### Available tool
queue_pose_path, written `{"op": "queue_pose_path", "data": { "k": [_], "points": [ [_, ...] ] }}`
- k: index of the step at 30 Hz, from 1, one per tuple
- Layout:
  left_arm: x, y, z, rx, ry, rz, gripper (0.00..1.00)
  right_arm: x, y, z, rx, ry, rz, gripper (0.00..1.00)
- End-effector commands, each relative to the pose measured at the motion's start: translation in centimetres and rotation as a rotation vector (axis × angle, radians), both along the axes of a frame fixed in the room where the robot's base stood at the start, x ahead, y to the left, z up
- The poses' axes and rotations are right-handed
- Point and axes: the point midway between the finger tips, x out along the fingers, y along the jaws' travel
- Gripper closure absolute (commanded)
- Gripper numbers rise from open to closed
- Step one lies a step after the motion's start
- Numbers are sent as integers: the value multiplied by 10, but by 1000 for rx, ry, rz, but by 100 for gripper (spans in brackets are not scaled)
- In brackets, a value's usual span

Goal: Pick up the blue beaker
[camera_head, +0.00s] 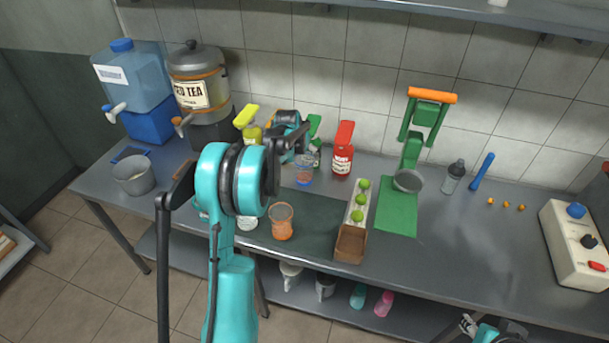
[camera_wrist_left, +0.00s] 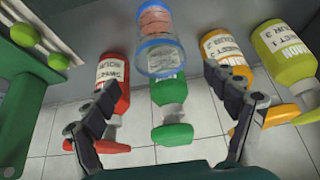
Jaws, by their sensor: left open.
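The blue beaker (camera_head: 304,172) is clear with a blue band and stands on the counter in front of the green-capped bottle. In the left wrist view the beaker (camera_wrist_left: 160,57) shows its blue rim between and beyond my open fingers. My left gripper (camera_head: 293,148) is open and empty, reaching over the counter just behind and left of the beaker; it also shows in the left wrist view (camera_wrist_left: 162,88). I cannot tell if a finger touches the glass. My right gripper (camera_head: 468,324) is partly in view at the bottom right edge, too small to judge.
Sauce bottles crowd the beaker: red (camera_head: 342,160), green (camera_wrist_left: 172,97), yellow (camera_wrist_left: 230,55) and yellow-green (camera_wrist_left: 286,50). An orange beaker (camera_head: 282,224) stands nearer the front edge. A wooden tray of limes (camera_head: 350,243) and green press (camera_head: 396,212) are to the right.

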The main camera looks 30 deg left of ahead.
Motion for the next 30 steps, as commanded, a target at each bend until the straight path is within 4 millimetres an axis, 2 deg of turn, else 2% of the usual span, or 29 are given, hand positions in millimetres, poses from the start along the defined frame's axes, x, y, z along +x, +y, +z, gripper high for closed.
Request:
{"op": "queue_pose_path", "data": {
  "k": [11, 18, 26, 30],
  "points": [
    [16, 5, -35, 0, 0, 1, 14, 0, 0, -13, 0, 0, 0, 60],
    [31, 8, -69, -1, 0, 2, 14, 0, 0, -28, 0, 0, 0, 60],
    [34, 9, -71, -1, 0, 2, 14, 0, 0, -27, 0, 0, 0, 60],
    [34, 9, -71, -1, 0, 2, 48, 0, 0, -27, 0, 0, 0, 60]
  ]
}}
